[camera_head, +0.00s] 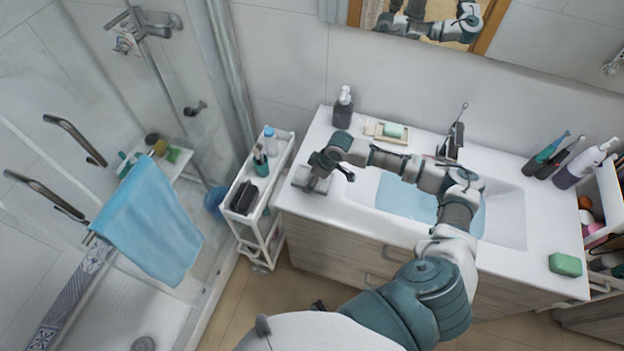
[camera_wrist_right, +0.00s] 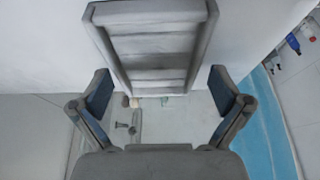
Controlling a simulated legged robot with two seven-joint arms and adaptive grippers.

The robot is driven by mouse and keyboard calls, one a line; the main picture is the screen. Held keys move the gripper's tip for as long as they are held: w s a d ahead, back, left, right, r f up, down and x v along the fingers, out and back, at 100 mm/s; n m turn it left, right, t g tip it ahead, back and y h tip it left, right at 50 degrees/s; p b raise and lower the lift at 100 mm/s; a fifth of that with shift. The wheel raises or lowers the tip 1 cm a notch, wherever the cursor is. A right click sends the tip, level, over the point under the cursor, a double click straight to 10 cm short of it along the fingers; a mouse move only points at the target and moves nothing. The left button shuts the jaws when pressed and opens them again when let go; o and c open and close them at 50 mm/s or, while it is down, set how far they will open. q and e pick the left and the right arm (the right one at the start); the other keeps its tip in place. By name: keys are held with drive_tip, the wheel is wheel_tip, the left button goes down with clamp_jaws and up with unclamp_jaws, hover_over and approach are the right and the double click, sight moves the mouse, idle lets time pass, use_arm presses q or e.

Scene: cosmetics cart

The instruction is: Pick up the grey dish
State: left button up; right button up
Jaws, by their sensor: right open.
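The grey dish (camera_head: 309,181) lies on the left end of the white washbasin counter, partly covered by my right gripper in the head view. In the right wrist view the grey dish (camera_wrist_right: 152,50) shows raised rims and slats, and looks empty. My right gripper (camera_head: 333,170) is open over the counter beside the dish. In the right wrist view my right gripper (camera_wrist_right: 160,88) has its fingers spread wide, with the near end of the dish in the gap between them. Contact cannot be told. My left gripper is not in view.
A dark pump bottle (camera_head: 343,107) and a soap dish with green soap (camera_head: 393,130) stand behind my right arm. The basin (camera_head: 509,214) with blue water lies under that arm. A white cart (camera_head: 277,170) stands left of the counter. A green block (camera_head: 565,264) lies at right.

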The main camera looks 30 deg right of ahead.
sight(307, 178)
drive_tip(key=shift+d, duration=0.3)
drive_tip(key=c, duration=0.9)
drive_tip(key=shift+s+d+f, duration=0.1)
drive_tip(key=shift+d+f, duration=0.05)
drive_tip(key=shift+d, duration=0.15)
drive_tip(key=shift+a+r, duration=0.15)
drive_tip(key=shift+r, duration=0.7)
drive_tip(key=shift+a+r, duration=0.1)
drive_tip(key=shift+r, duration=0.75)
drive_tip(key=shift+c, duration=0.2)
drive_tip(key=s, duration=0.5)
drive_tip(key=s+r, duration=0.1)
drive_tip(key=s, duration=0.3)
drive_tip(key=s+a+b, duration=0.1)
drive_tip(key=s, duration=0.4)
drive_tip(key=shift+s+r, duration=0.3)
drive_tip(key=shift+s+a+r, duration=0.1)
drive_tip(key=shift+s+a, duration=0.15)
drive_tip(key=shift+s, duration=0.35)
